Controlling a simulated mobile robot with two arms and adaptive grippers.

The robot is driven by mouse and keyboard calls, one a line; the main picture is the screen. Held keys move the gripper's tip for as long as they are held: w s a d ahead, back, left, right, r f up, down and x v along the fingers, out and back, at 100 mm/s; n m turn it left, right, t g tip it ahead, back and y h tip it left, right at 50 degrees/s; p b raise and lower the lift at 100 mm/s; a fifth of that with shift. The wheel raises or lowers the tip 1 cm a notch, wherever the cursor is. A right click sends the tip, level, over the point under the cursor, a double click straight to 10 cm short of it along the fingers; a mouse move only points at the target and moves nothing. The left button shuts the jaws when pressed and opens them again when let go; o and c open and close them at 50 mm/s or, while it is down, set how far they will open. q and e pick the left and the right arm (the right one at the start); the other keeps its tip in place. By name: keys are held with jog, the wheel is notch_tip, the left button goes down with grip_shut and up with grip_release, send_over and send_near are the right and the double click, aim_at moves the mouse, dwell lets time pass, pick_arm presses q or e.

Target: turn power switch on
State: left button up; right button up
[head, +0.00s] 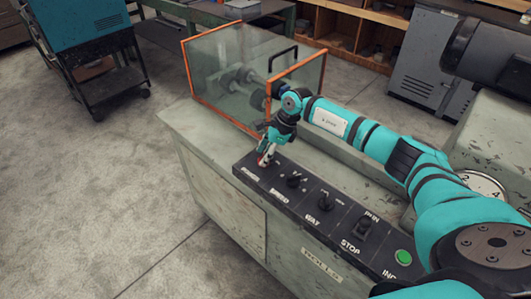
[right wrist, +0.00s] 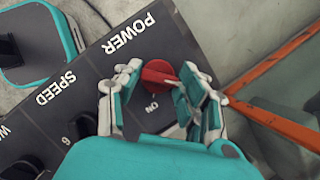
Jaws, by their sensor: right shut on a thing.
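The power switch is a red rotary knob (right wrist: 158,73) on the dark control panel, beside the label POWER in the right wrist view. An ON mark shows just below it. My right gripper (right wrist: 160,85) has its fingers on either side of the knob and is shut on it. In the head view my right gripper (head: 266,155) reaches down to the far left end of the control panel (head: 318,208), and the knob is mostly hidden there. My left gripper is not in view.
Other controls stand along the panel: a speed knob (head: 294,180), a way knob (head: 326,201), a run/stop switch (head: 364,227) and a green button (head: 403,257). An orange-framed clear guard (head: 222,75) stands behind the panel. Open floor lies at the left.

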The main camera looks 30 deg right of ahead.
jog(key=m+t+h+p, duration=0.1)
jog(key=m, duration=0.4)
jog(key=shift+s, duration=0.1)
jog(key=m, duration=0.1)
jog(key=m+t+h, duration=0.1)
jog(key=m, duration=0.1)
jog(key=shift+a+m+h+p, duration=0.2)
jog(key=shift+m+h+p, duration=0.1)
jog(key=m+h+b, duration=0.1)
jog(key=m, duration=0.2)
jog(key=shift+f+m, duration=0.15)
jog(key=shift+m, duration=0.15)
jog(key=m+h+b, duration=0.2)
jog(key=m, duration=0.2)
jog(key=shift+a+m, duration=0.1)
jog(key=shift+m, duration=0.2)
jog(key=shift+b, duration=0.3)
jog(key=o, duration=1.2)
jog(key=shift+c, duration=0.2)
